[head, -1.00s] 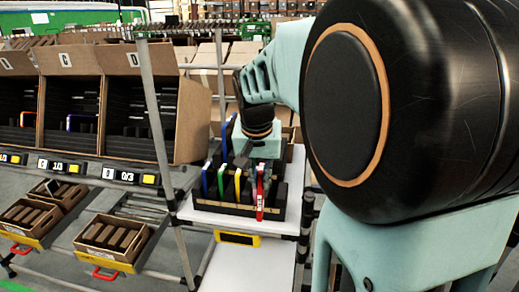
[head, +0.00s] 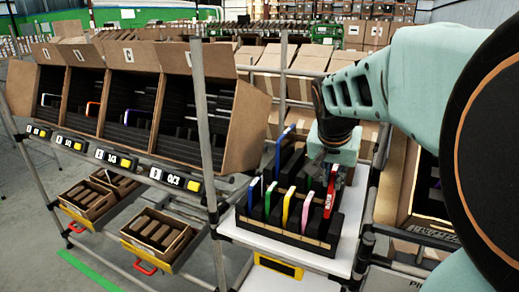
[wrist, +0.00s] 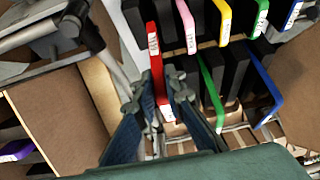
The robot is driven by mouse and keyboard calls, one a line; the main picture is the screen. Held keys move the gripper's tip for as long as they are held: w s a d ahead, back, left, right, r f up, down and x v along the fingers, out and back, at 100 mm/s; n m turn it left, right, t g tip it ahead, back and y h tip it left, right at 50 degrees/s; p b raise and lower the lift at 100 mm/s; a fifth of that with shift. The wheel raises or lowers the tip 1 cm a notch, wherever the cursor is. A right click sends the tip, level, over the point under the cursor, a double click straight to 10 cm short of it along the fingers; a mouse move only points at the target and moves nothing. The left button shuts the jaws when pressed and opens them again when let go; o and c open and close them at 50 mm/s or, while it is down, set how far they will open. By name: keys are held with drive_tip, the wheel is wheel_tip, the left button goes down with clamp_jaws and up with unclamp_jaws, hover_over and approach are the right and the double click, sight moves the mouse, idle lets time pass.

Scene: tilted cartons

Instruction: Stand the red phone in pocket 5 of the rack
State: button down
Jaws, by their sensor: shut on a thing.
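The red phone (head: 330,192) is upright at the right end of the front row of the black rack (head: 290,238). My gripper (head: 333,165) is above that end and shut on the phone's upper part. In the wrist view the red phone (wrist: 154,55) runs between my two fingertips (wrist: 157,93), with a white label on its edge. Pink (head: 306,211), yellow (head: 288,205), green (head: 269,199) and white-blue (head: 252,194) phones stand to its left. I cannot tell whether its lower end is seated in a pocket. No pocket numbers are readable.
A blue phone (wrist: 268,100) and a green phone (wrist: 210,88) stand in the other row. The rack is on a white shelf (head: 290,252) with a yellow label display (head: 278,266). Tilted cartons (head: 238,125) stand at left, and a metal post (head: 205,130) rises beside the rack.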

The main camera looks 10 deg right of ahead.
sight(327, 213)
drive_tip(key=shift+f+b, duration=4.45)
drive_tip(key=shift+f, duration=0.8)
drive_tip(key=shift+f+b, duration=0.3)
drive_tip(key=shift+f, duration=0.05)
drive_tip(key=c, duration=1.9)
unclamp_jaws()
